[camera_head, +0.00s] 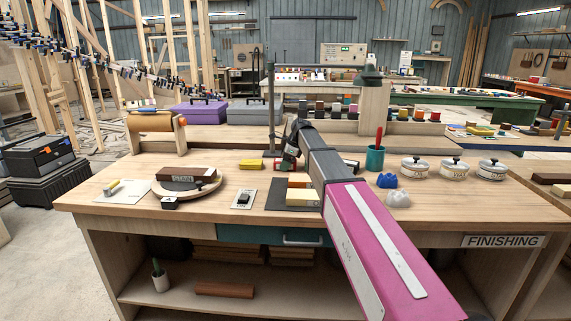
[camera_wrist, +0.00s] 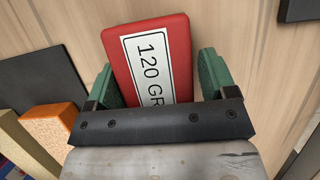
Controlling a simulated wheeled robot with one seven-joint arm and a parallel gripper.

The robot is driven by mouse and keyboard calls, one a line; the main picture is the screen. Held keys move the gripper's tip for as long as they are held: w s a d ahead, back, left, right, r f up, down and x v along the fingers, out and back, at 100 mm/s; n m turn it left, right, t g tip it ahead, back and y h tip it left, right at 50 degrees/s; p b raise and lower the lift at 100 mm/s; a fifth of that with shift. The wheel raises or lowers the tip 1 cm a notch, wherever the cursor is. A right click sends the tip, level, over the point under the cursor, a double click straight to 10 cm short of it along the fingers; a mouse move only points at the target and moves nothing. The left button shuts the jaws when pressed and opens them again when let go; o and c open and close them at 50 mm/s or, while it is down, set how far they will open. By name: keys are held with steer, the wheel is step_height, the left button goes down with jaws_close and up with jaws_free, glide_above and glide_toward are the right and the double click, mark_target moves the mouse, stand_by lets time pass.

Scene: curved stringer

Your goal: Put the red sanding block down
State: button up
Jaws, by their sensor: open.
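The red sanding block (camera_wrist: 177,30) with a white "120 GR" label lies on the wooden surface in the wrist view. My gripper (camera_wrist: 158,78) is open, with its green-padded fingers on either side of the block. A gap shows between the block and the right finger; the left finger is very close, and I cannot tell if it touches. The block's near end is hidden behind the gripper's dark crossbar.
Orange (camera_wrist: 52,130) and pale yellow blocks lie left of my gripper in the wrist view, beside a dark mat (camera_wrist: 40,80). On the workbench (camera_head: 130,210) stand a turntable (camera_head: 207,190), a green cup (camera_head: 374,158) and several round tins (camera_head: 453,170). Bare wood lies right of the block.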

steer(key=shift+s+f, duration=0.45)
steer(key=shift+s, duration=0.1)
steer(key=shift+c, duration=0.3)
steer(key=shift+o, duration=0.3)
steer(key=shift+d+r, duration=0.1)
steer(key=shift+r, duration=0.3)
steer(key=v, duration=1.2)
steer(key=shift+w+r, duration=0.2)
steer(key=shift+w, duration=0.15)
